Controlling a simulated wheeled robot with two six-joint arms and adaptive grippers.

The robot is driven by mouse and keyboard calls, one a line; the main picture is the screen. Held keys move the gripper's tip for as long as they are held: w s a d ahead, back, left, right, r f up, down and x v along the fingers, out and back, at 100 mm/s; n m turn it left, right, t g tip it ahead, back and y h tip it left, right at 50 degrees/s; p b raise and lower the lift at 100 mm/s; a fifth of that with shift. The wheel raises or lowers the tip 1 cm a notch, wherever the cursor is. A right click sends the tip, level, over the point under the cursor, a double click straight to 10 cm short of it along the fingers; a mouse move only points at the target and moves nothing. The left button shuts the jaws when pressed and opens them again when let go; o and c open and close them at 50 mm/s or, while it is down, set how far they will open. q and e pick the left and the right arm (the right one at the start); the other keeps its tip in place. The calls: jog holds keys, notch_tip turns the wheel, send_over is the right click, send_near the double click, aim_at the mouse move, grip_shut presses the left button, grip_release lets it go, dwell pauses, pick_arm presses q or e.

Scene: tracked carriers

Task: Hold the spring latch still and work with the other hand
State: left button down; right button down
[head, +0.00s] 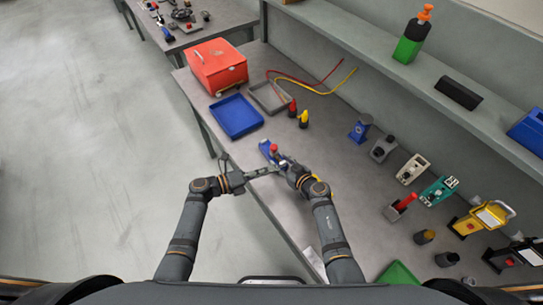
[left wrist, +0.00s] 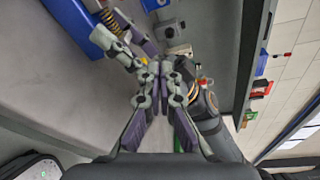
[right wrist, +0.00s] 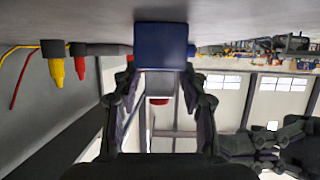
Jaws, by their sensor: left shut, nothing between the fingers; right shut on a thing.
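The spring latch (head: 265,147) is a blue body with a red knob, near the front edge of the bench in the head view. In the left wrist view its blue side (left wrist: 72,18) and a brass coil show at the top left. In the right wrist view a blue block (right wrist: 162,45) sits between the fingers of my right gripper (right wrist: 160,72), with a red knob below it. My right gripper is shut on the latch. My left gripper (left wrist: 157,68) is shut and empty, close beside the latch and right gripper; whether it touches either is unclear.
A blue tray (head: 237,117), a grey tray (head: 282,104) and a red box (head: 217,66) stand farther back. Red and yellow connectors (head: 303,118) with cables lie near them. Several fixtures, including a teal one (head: 438,190), line the right side. A shelf (head: 370,55) runs above.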

aim_at(271, 156)
pick_arm(q)
jog(key=s+a+n+t, duration=0.1)
jog(key=n, duration=0.1)
jog(key=a+n+t, duration=0.1)
jog(key=a+n, duration=0.1)
jog(key=n, duration=0.1)
jog(key=s+a+f+n+t+y, duration=0.1)
jog(key=n+t, duration=0.1)
jog(key=n, duration=0.1)
jog(key=shift+s+a, duration=0.3)
jog(key=shift+s, duration=0.05)
jog(key=shift+d, duration=0.1)
jog(key=x, duration=0.9)
jog(key=shift+w+d, duration=0.1)
jog(key=shift+w, duration=0.05)
jog(key=w, duration=0.3)
jog(key=shift+w+a+f, duration=0.1)
jog(key=shift+a+f, duration=0.15)
jog(key=shift+a, duration=0.1)
jog(key=shift+w+a+f, duration=0.1)
jog(key=shift+w+a, duration=0.15)
jog(key=shift+w, duration=0.15)
